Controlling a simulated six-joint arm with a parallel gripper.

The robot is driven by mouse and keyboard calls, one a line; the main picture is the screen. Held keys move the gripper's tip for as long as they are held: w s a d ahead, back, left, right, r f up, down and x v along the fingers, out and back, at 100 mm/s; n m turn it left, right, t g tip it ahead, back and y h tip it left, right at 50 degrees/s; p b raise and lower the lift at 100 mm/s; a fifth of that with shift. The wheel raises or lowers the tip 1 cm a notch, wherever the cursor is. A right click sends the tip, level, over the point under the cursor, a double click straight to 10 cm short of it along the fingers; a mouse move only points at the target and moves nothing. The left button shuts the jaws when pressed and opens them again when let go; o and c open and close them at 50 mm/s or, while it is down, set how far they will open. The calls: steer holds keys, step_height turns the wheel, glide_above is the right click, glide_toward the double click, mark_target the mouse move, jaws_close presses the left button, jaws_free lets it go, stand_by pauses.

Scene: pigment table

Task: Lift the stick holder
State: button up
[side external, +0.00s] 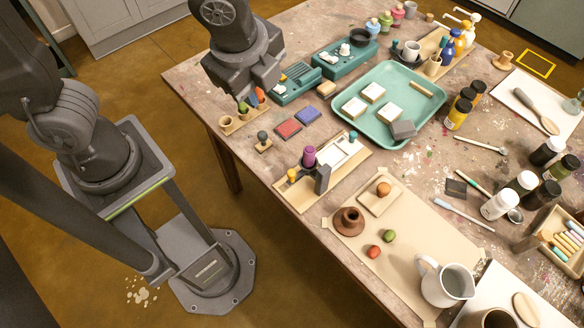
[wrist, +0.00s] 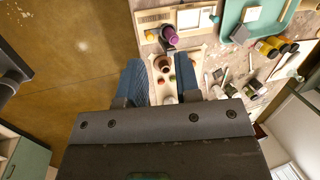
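I cannot tell for sure which thing is the stick holder. A brown, wide-based pot with a round opening (side external: 349,225) stands on the beige paper near the table's front edge. It also shows in the wrist view (wrist: 163,64), far beyond the fingers and in line with the gap between them. A wooden box (side external: 546,262) with several coloured sticks lies at the right edge. My gripper (side external: 252,85) is above the table's left corner, over a small wooden rack with orange and green tops. In the wrist view its two blue fingers (wrist: 160,82) are apart with nothing held.
A teal tray (side external: 436,78) with white blocks lies mid-table. A wooden board (side external: 297,198) with a purple-topped item lies left of the beige paper (side external: 405,262). A red and a green ball and a white jug (side external: 444,281) stand on the paper. Bottles crowd the right side.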

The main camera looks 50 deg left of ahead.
mark_target(292, 172)
steer(key=s+d+f+m+y, duration=0.2)
steer(key=d+f+m, duration=0.5)
steer(key=d+m, duration=0.25)
steer(key=shift+m, duration=0.45)
steer(key=x, duration=1.4)
steer(key=shift+w+d, duration=0.25)
steer(key=shift+w, duration=0.05)
